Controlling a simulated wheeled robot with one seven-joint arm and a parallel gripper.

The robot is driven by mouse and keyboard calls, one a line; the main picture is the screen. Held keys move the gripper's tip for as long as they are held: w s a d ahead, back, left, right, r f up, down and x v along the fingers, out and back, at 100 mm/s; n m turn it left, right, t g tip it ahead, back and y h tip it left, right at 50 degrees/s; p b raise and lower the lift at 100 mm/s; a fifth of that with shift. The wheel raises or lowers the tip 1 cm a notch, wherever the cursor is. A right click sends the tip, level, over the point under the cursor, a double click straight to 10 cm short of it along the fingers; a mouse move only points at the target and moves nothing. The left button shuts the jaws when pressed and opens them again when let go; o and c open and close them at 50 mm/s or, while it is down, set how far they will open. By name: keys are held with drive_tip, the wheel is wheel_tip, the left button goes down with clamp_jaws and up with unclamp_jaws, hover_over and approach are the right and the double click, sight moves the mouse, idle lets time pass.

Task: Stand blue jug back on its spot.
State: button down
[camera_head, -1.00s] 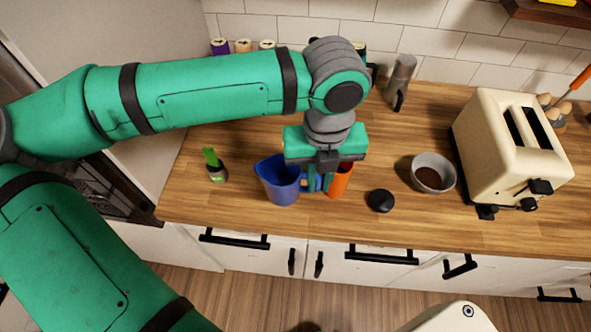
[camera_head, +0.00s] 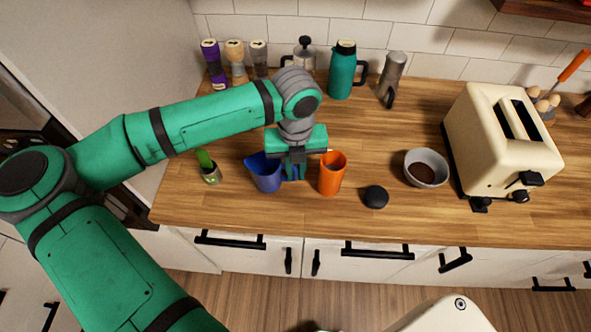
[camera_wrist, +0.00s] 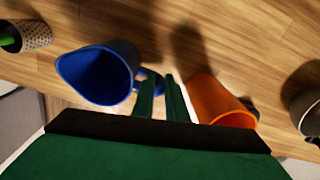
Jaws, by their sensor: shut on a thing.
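The blue jug (camera_head: 264,174) is upright over the wooden counter, near its front edge, with its open mouth facing up. In the wrist view the jug (camera_wrist: 78,73) is on the left with its handle towards the fingers. My gripper (camera_head: 293,174) is just right of the jug and shut on its handle, which the fingers mostly hide. The fingers also show in the wrist view (camera_wrist: 163,92). I cannot tell whether the jug's base touches the counter. No marked spot for it is visible.
An orange cup (camera_head: 331,175) stands close right of my gripper. A small pot with a green-handled item (camera_head: 210,174) is left of the jug. A black round thing (camera_head: 375,197), a bowl (camera_head: 427,168) and a toaster (camera_head: 500,145) are further right. Bottles and jars line the back.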

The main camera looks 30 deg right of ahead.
drive_tip(key=shift+f, duration=0.25)
drive_tip(key=c, duration=1.8)
unclamp_jaws()
drive_tip(key=shift+o, duration=0.2)
wheel_tip(320, 180, up, 11)
drive_tip(key=shift+w+f, duration=0.1)
drive_tip(key=shift+s+r, duration=0.2)
drive_tip(key=shift+r, duration=0.5)
